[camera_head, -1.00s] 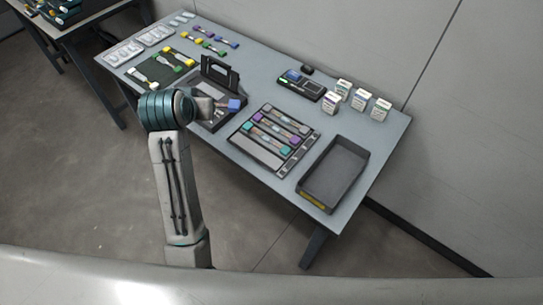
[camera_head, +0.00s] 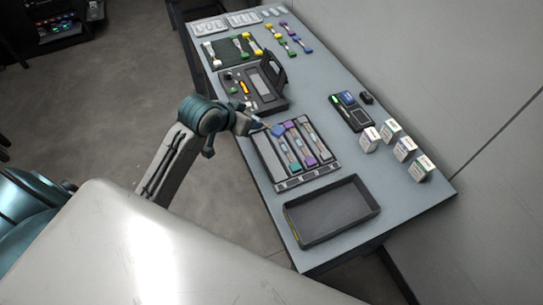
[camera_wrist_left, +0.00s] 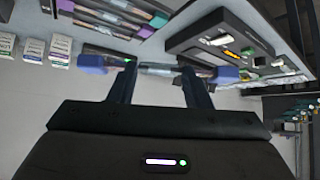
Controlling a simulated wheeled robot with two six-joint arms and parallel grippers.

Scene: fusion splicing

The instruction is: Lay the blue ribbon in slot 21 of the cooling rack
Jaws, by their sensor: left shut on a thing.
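The blue ribbon is held across the fingers of my left gripper (camera_wrist_left: 160,85). Its blue ends (camera_wrist_left: 225,75) show outside the fingers in the left wrist view. In the head view one blue end (camera_head: 277,130) is over the upper left part of the cooling rack (camera_head: 266,160). My left gripper (camera_head: 247,123) is shut on the ribbon just left of the rack. I cannot tell whether the ribbon touches the rack. Several ribbons with purple and teal ends (camera_head: 311,162) lie in the rack. Slot numbers are too small to read. My right gripper is not in view.
The splicer (camera_head: 240,78) stands beyond the rack. A dark empty tray (camera_head: 333,212) is at the near end of the table. A small device (camera_head: 352,112) and several white boxes (camera_head: 404,149) stand on the right. Green mat (camera_head: 222,53) with ribbons lies farther back.

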